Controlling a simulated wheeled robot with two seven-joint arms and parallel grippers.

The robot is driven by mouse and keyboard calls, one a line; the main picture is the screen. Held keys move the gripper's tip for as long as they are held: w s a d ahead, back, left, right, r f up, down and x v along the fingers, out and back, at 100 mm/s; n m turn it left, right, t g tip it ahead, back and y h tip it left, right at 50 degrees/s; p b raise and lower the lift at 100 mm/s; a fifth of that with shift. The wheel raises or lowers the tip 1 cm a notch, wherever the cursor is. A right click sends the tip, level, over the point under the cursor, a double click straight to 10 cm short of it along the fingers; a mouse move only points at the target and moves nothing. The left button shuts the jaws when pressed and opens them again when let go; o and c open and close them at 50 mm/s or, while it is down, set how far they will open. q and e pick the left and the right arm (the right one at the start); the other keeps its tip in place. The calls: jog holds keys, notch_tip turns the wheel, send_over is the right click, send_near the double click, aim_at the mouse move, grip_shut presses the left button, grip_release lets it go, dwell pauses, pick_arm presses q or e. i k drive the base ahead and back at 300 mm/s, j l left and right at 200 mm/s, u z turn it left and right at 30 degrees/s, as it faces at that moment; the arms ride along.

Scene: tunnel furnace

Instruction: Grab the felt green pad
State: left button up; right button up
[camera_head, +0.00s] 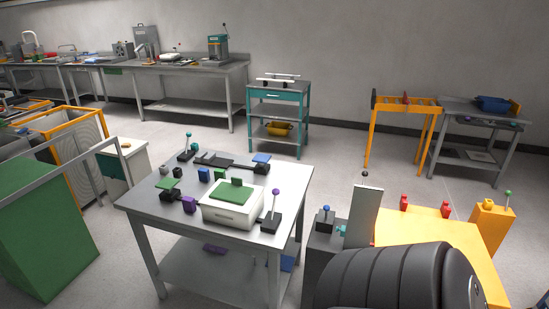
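A flat green pad (232,197) lies on top of a white box (231,214) on the grey metal table (142,196) in the middle. A small dark green block stands at the pad's back edge (237,181). A second, smaller flat green piece (166,184) lies on the table's left side. I cannot tell from texture which one is felt. Neither of my grippers is in view.
Black lever fixtures with a purple knob (275,192) and a teal knob (188,135) stand on the table. Small blue and purple blocks lie around the white box. A large green box (40,225) stands left.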

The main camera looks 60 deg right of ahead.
aim_at(234, 192)
jog(key=z, duration=1.5)
